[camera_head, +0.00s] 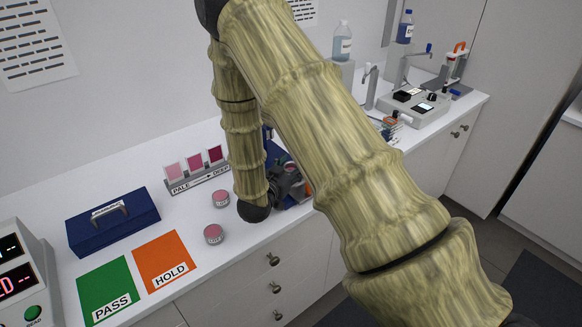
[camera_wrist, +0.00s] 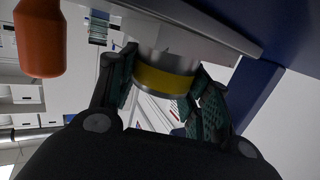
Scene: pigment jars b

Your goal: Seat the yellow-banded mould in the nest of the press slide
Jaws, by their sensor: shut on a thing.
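My gripper (camera_head: 286,184) is at the counter's front part, partly hidden behind my arm in the head view. In the wrist view my gripper (camera_wrist: 163,92) is shut on the yellow-banded mould (camera_wrist: 165,80), a silvery cylinder with a yellow band, one finger on each side. The mould's far end is close to a grey and dark blue structure (camera_wrist: 255,95), probably the press; I cannot tell if they touch. In the head view a little blue of it (camera_head: 275,152) shows beside my arm. The nest of the slide is not visible.
An orange rounded handle (camera_wrist: 40,38) hangs close at the upper left of the wrist view. Two pink-topped jars (camera_head: 221,198) (camera_head: 214,234), a sample rack (camera_head: 197,182), a blue case (camera_head: 113,230), and green PASS (camera_head: 107,285) and orange HOLD (camera_head: 164,258) mats lie left of my gripper.

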